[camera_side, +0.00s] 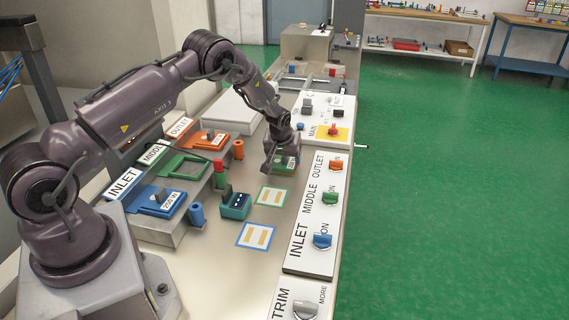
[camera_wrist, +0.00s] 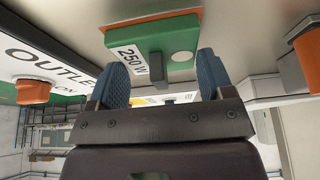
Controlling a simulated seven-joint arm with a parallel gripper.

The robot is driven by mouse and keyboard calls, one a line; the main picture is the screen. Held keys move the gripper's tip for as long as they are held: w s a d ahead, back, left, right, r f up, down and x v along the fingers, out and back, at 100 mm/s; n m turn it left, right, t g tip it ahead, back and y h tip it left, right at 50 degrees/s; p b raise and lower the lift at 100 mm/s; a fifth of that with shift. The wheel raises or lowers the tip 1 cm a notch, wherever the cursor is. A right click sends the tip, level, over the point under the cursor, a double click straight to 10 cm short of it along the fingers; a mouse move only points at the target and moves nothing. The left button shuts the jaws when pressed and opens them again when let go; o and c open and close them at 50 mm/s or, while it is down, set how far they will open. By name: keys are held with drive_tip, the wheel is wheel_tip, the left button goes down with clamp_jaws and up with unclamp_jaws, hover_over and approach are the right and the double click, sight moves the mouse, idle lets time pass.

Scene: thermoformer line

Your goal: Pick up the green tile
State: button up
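The green tile (camera_wrist: 165,45), with a white "250 W" label, lies on an orange-outlined pad (camera_wrist: 150,17) in the wrist view. In the side view the green tile (camera_side: 287,162) is partly hidden under my gripper (camera_side: 283,158). In the wrist view my gripper (camera_wrist: 160,85) has two blue fingertips spread wide apart, near the tile. A small grey grip on the tile shows between the fingers, with space on both sides. I see no finger touching the tile.
A teal tile (camera_side: 236,206) with a dark knob stands left of the green-outlined pad (camera_side: 272,195). The blue-outlined pad (camera_side: 256,236) is empty. The knob panel (camera_side: 316,250) borders the right.

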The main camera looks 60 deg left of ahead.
drive_tip(key=shift+r, duration=0.1)
drive_tip(key=shift+c, duration=0.4)
drive_tip(key=shift+r, duration=0.25)
drive_tip(key=v, duration=0.3)
drive_tip(key=shift+w+a+r, duration=0.1)
drive_tip(key=shift+a+r, duration=0.15)
drive_tip(key=shift+r, duration=0.1)
drive_tip(key=s+d+r, duration=0.5)
drive_tip(key=s+r, duration=0.4)
drive_tip(key=s, duration=0.3)
drive_tip(key=s+a, duration=1.1)
drive_tip(key=s, duration=0.2)
drive_tip(key=shift+a, duration=0.15)
drive_tip(key=shift+s, duration=0.1)
